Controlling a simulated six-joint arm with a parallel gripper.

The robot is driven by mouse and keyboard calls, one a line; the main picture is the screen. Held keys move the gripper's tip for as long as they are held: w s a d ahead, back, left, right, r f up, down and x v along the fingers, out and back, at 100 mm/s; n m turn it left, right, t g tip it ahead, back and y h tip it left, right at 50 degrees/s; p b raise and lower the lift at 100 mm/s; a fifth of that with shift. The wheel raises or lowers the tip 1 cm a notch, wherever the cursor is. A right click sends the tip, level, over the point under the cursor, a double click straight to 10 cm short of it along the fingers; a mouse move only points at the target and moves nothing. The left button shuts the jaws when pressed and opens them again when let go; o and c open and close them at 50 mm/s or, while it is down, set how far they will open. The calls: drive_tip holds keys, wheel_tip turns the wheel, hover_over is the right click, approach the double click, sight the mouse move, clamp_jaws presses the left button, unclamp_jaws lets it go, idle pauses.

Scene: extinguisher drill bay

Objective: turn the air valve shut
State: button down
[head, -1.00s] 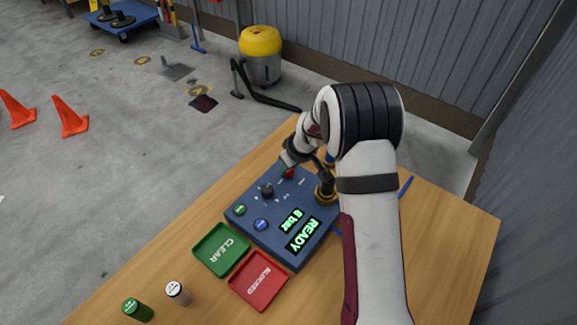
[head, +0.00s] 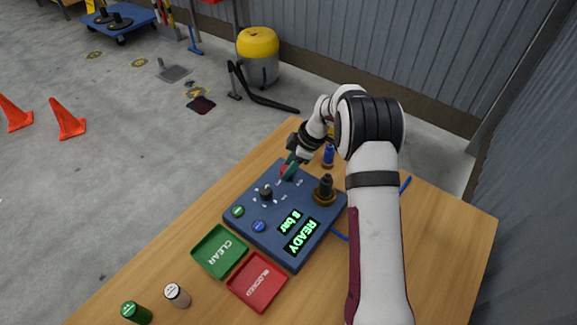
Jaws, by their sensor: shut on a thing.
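A blue control box (head: 245,180) stands on the wooden table, its display reading "READY" and "8 bar". The red air valve (head: 285,170) sits near its far edge and is mostly covered by my gripper. My gripper (head: 290,171) points down at the valve and is shut on it. The valve's handle angle cannot be made out. A black knob (head: 266,192) is on the box top, left of the valve. A dark nozzle fitting on a brass base (head: 325,191) stands at the right corner.
A green "CLEAR" tray (head: 207,263) and a red "BLOCKED" tray (head: 237,290) lie in front of the box. A green cylinder (head: 136,313) and a white one (head: 177,295) stand front left. A blue cylinder (head: 328,155) stands behind the box.

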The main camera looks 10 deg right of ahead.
drive_tip(key=shift+d+f+n, duration=0.1)
drive_tip(key=shift+n, duration=0.3)
drive_tip(key=shift+c, duration=2.3)
unclamp_jaws()
drive_tip(key=v, duration=1.5)
drive_tip(key=shift+d+r, duration=0.15)
drive_tip(key=shift+r, duration=0.2)
drive_tip(key=shift+w, duration=0.1)
